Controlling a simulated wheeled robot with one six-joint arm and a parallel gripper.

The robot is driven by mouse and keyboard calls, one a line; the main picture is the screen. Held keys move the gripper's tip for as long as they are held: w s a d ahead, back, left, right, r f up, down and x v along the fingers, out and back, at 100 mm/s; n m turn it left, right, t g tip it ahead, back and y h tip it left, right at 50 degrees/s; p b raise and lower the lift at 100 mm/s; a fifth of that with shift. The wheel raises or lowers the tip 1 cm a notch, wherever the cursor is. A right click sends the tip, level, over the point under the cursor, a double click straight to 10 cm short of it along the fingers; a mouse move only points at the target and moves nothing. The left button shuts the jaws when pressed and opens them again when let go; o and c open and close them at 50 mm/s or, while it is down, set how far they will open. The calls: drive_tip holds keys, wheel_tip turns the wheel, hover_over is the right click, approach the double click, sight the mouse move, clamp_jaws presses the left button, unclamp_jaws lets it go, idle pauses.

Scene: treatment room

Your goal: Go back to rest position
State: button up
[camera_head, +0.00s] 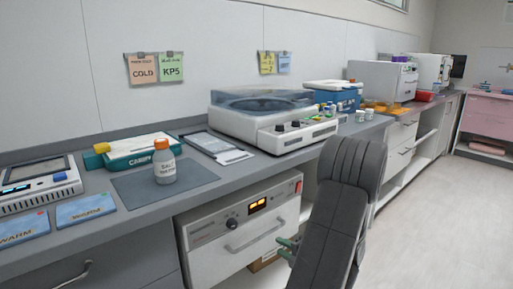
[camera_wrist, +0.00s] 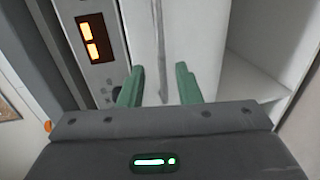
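In the head view part of my gripper (camera_head: 288,246) shows low at the appliance's right side, partly hidden by my dark arm. The appliance (camera_head: 215,258) has a knob, an orange lit display and a bar handle, and its front looks closed. In the wrist view its orange display (camera_wrist: 90,38) is at the upper left. I cannot tell whether the fingers touch anything.
A white bottle with an orange cap (camera_head: 165,166) stands on a grey mat (camera_head: 135,188) on the counter. A centrifuge-like machine (camera_head: 262,118) stands behind, with blue WARM packs (camera_head: 85,209) at the left. Open floor (camera_head: 440,215) lies to the right.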

sight(262, 235)
drive_tip(key=b+x, duration=0.3)
drive_tip(key=x, duration=0.7)
drive_tip(key=shift+w+a+f, duration=0.15)
drive_tip(key=shift+a+f, duration=0.05)
drive_tip(key=shift+w+a+f+b, duration=0.1)
drive_tip(key=shift+w+f+b, duration=0.1)
drive_tip(key=shift+b, duration=0.3)
drive_tip(key=s+d+r+n+g+h+p, duration=0.15)
drive_tip(key=s+d+n+g+p, duration=0.3)
drive_tip(key=s+d+n, duration=0.75)
drive_tip(key=w+d+r+n+h+p, duration=0.1)
drive_tip(key=w+r+n+h+p, duration=0.2)
drive_tip(key=n, duration=0.8)
drive_tip(key=w+d+r+n+h+p, duration=0.1)
drive_tip(key=w+r+n+h+p, duration=0.3)
drive_tip(key=r+n, duration=0.3)
drive_tip(key=w+n+h, duration=0.1)
drive_tip(key=n, duration=0.3)
drive_tip(key=shift+d+r+n+g, duration=0.3)
drive_tip(key=shift+r+n+g, duration=0.05)
drive_tip(key=shift+n, duration=0.05)
